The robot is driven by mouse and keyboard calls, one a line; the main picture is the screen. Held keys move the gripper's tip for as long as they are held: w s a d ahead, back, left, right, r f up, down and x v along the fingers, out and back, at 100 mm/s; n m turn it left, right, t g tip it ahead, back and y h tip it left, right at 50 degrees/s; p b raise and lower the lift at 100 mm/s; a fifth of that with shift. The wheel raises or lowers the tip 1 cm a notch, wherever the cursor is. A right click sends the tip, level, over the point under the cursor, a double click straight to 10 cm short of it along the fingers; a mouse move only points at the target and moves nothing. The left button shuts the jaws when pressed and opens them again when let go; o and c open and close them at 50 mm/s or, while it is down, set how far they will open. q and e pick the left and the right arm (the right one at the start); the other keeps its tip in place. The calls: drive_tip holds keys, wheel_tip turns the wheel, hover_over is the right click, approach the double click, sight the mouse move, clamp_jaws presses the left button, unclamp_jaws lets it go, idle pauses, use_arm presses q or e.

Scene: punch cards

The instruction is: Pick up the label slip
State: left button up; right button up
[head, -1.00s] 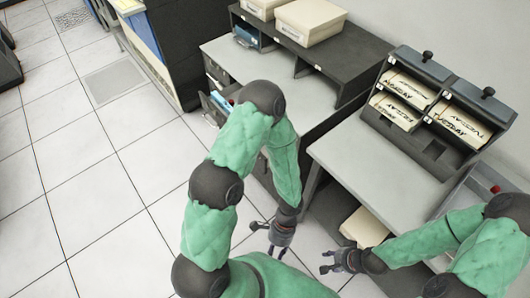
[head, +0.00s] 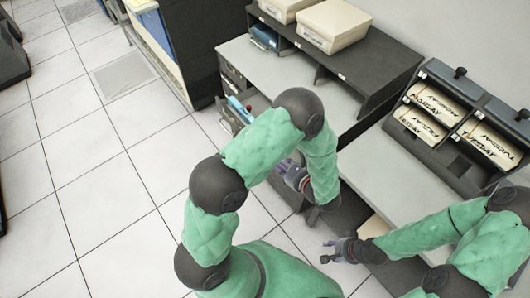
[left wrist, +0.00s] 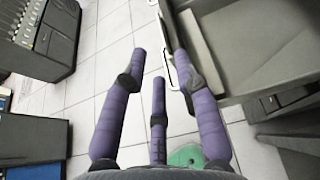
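I cannot make out a loose label slip for certain in either view. Lettered slips reading MONDAY (head: 436,103) and TUESDAY (head: 494,142) sit on cards in the dark rack at the right. My left gripper (head: 290,172) is partly hidden by my left arm in the head view, below an open drawer (head: 233,112). In the left wrist view its purple fingers (left wrist: 160,62) are spread and empty, with the right fingertip near a white-edged part beside a grey open drawer (left wrist: 240,45). My right gripper (head: 334,252) looks open and empty beside the right-hand desk.
Cream boxes (head: 333,26) stand on the dark shelf unit. The right-hand desk (head: 385,165) is mostly clear. The tiled floor (head: 105,160) at the left is free.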

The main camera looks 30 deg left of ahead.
use_arm(q)
drive_tip(key=shift+w+r+b+x, duration=0.15)
drive_tip(key=shift+b+x, duration=0.05)
drive_tip(key=shift+x, duration=1.6)
drive_tip(key=shift+w+r+b+x, duration=0.1)
drive_tip(key=shift+r+b+x, duration=0.05)
drive_tip(key=shift+x, duration=1.65)
clamp_jaws()
